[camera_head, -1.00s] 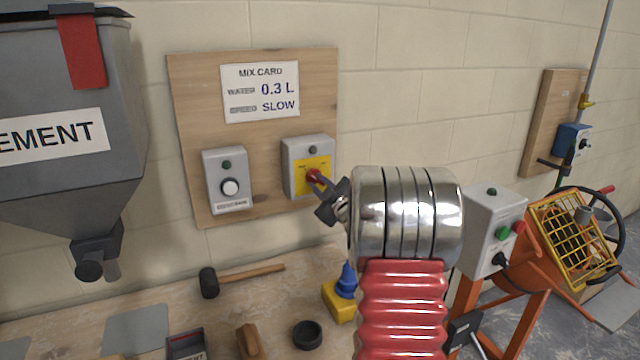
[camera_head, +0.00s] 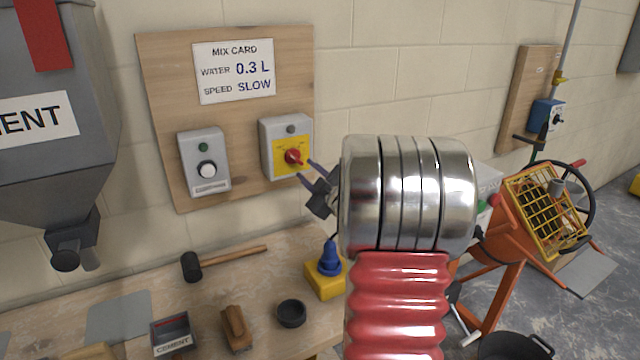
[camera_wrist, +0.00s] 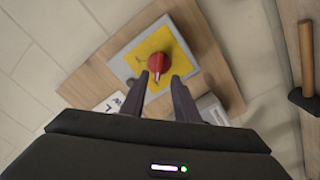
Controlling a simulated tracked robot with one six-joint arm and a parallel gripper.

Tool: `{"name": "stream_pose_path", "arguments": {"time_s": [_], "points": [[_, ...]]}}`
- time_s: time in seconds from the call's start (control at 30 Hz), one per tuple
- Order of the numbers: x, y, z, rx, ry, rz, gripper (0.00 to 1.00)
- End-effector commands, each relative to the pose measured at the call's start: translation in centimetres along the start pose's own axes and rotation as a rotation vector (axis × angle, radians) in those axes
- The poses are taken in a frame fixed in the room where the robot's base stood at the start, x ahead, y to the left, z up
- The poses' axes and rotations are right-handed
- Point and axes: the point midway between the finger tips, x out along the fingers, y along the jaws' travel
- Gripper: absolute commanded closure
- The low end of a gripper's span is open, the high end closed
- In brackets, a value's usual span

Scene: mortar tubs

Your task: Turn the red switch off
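The red switch (camera_head: 293,157) sits on a yellow plate on a grey box (camera_head: 271,140), mounted on the wooden wall board. Its short handle points right and slightly down in the head view. In the wrist view, the red switch (camera_wrist: 158,62) is straight ahead, just beyond my fingertips. My gripper (camera_head: 306,170) is open and empty, just right of the switch. Its two fingers (camera_wrist: 160,79) show apart in the wrist view. They look clear of the switch, though a touch at the handle's tip cannot be ruled out. My wrist hides nothing of the switch.
A second grey box with a white dial (camera_head: 207,170) is left of the switch, below the mix card (camera_head: 234,70). The bench below holds a mallet (camera_head: 192,266) and a yellow block with a blue top (camera_head: 326,281). An orange mixer (camera_head: 520,215) stands right.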

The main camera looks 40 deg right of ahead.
Motion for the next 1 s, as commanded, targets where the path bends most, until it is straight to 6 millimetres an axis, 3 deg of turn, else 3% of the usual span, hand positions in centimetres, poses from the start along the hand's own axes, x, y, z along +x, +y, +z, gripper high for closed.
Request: {"name": "stream_pose_path", "arguments": {"time_s": [0.2, 0.4, 1.0], "points": [[-3.9, 0.1, 0.1, 0.0, -0.003, 0.002, 0.72], [-6.1, 0.0, 0.1, -0.001, -0.002, 0.0, 0.72], [-6.5, -0.1, 0.1, 0.0, -0.002, -0.001, 0.72]]}}
